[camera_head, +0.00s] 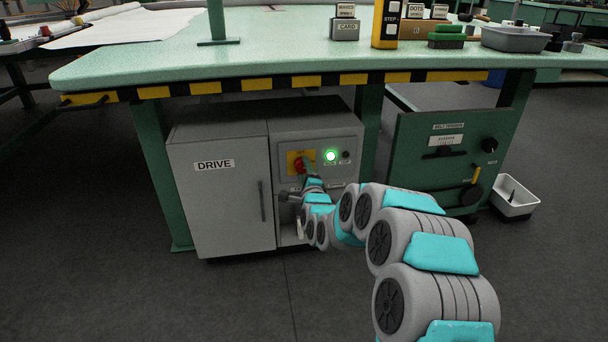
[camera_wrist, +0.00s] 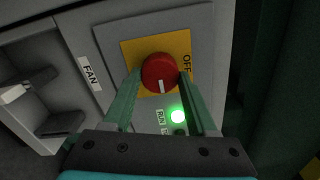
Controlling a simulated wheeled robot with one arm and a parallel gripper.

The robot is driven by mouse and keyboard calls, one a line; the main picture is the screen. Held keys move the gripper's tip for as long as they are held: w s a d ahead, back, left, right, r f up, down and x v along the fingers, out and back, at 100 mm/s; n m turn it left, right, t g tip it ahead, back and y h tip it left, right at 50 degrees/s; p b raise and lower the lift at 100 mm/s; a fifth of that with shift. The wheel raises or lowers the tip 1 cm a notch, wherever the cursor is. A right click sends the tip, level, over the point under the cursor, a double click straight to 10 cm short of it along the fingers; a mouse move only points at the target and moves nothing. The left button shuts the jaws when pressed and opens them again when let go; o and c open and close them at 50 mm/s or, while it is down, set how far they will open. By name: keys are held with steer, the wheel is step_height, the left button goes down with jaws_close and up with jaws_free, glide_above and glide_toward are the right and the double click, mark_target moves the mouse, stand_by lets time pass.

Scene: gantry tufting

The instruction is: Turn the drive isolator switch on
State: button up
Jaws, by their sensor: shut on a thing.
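The isolator switch is a red round knob (camera_wrist: 159,70) on a yellow plate (camera_wrist: 128,52) marked OFF. Its white mark points down in the wrist view, toward the green lamp side and not toward the OFF label. In the head view, the knob (camera_head: 298,165) sits on the right-hand panel of the grey DRIVE cabinet (camera_head: 215,205). My gripper (camera_wrist: 160,76) is shut on the knob, with one green finger on each side. The head view shows my gripper (camera_head: 308,170) at the panel, partly covering the plate. The green RUN lamp (camera_head: 330,156) is lit; it also shows in the wrist view (camera_wrist: 177,116).
The green table (camera_head: 300,60) with a striped edge overhangs the cabinet. A green belt tension panel (camera_head: 420,185) and a white bin (camera_head: 515,205) stand to the right.

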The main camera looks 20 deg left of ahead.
steer(key=shift+f, duration=0.15)
steer(key=o, duration=1.4)
steer(key=shift+c, duration=0.2)
steer(key=shift+d, duration=0.1)
steer(key=v, duration=0.7)
steer(key=shift+s, duration=0.35)
steer(key=shift+d, duration=0.15)
